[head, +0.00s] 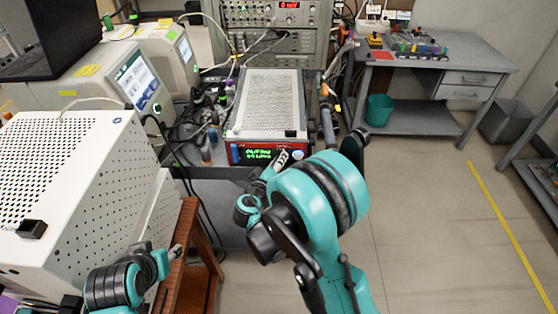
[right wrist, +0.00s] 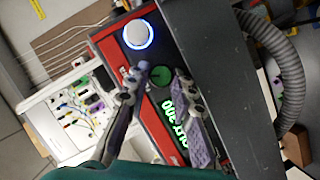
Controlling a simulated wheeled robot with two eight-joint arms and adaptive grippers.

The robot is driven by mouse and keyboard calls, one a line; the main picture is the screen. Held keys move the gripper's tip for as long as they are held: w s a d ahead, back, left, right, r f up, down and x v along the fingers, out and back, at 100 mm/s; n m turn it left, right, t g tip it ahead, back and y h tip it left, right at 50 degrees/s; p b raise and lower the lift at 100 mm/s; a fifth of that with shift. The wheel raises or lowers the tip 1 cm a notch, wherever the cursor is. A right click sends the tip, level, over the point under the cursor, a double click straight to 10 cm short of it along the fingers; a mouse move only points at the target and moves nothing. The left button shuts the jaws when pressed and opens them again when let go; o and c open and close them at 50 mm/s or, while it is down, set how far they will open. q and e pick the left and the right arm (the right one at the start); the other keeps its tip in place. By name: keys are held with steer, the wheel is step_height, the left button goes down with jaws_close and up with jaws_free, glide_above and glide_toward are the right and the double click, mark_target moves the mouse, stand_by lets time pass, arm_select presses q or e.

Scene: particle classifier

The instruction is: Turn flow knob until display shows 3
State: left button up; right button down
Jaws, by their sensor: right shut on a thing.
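The particle classifier (head: 266,104) is a white perforated box with a red front panel, standing on a dark grey bench in the head view. Its display (head: 258,154) glows green; the digits are too small to read surely. In the right wrist view the display (right wrist: 175,122) is tilted and partly covered by a finger. My right gripper (head: 287,157) is at the panel, right of the display. In the right wrist view its fingers (right wrist: 159,84) are on either side of a round dark green knob (right wrist: 160,75). My left gripper (head: 176,248) is at lower left, away from the classifier.
A white knob or button with a blue lit ring (right wrist: 137,33) is on the same panel beside the green knob. A large white perforated box (head: 75,190) stands at left. Cables (head: 205,125) clutter the bench left of the classifier. The floor at right (head: 430,220) is clear.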

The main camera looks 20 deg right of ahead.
stand_by(0.3)
steer(key=c, duration=1.3)
jaws_free()
